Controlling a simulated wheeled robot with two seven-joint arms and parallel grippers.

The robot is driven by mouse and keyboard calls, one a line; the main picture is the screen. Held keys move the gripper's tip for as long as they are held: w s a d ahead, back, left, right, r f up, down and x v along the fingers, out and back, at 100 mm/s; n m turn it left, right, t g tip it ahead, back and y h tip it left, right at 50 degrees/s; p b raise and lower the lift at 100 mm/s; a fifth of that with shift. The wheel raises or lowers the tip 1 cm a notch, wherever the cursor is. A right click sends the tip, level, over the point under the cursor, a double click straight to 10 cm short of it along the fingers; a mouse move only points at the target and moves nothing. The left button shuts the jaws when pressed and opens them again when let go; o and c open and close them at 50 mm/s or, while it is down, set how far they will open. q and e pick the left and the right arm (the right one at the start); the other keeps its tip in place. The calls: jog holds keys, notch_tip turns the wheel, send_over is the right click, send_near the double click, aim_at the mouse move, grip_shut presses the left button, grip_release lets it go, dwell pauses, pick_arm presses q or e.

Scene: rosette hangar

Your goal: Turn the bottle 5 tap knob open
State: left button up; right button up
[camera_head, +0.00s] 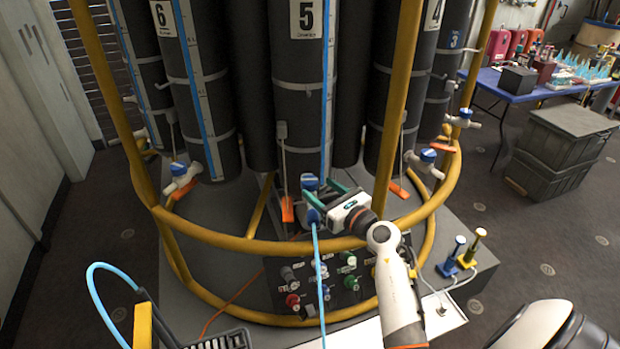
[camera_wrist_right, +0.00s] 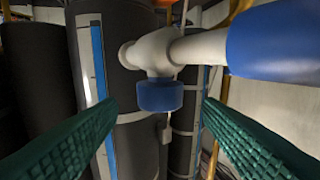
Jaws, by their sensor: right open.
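Bottle 5 (camera_head: 301,62) is the dark cylinder with the white "5" label in the head view. Its tap has a blue knob (camera_head: 309,181) low on the bottle's front. In the right wrist view, a blue knob (camera_wrist_right: 160,96) sits on the white tap body (camera_wrist_right: 155,52), and a larger blue end piece (camera_wrist_right: 275,42) shows at right. My right gripper (camera_head: 325,193) is at this tap with its teal fingers apart. In the wrist view the knob lies between the finger lines, ahead of the tips, with no visible contact. My left gripper is not in view.
A yellow ring rail (camera_head: 262,246) and upright posts surround the bottles close to my right arm. A light-blue hose (camera_head: 318,270) runs down from the tap. A panel of knobs (camera_head: 350,283) is below. Taps of bottle 6 (camera_head: 182,181) and bottle 4 (camera_head: 424,164) stand either side.

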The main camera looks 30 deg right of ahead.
aim_at(315, 186)
jog(key=w, duration=0.5)
jog(key=shift+a, duration=0.25)
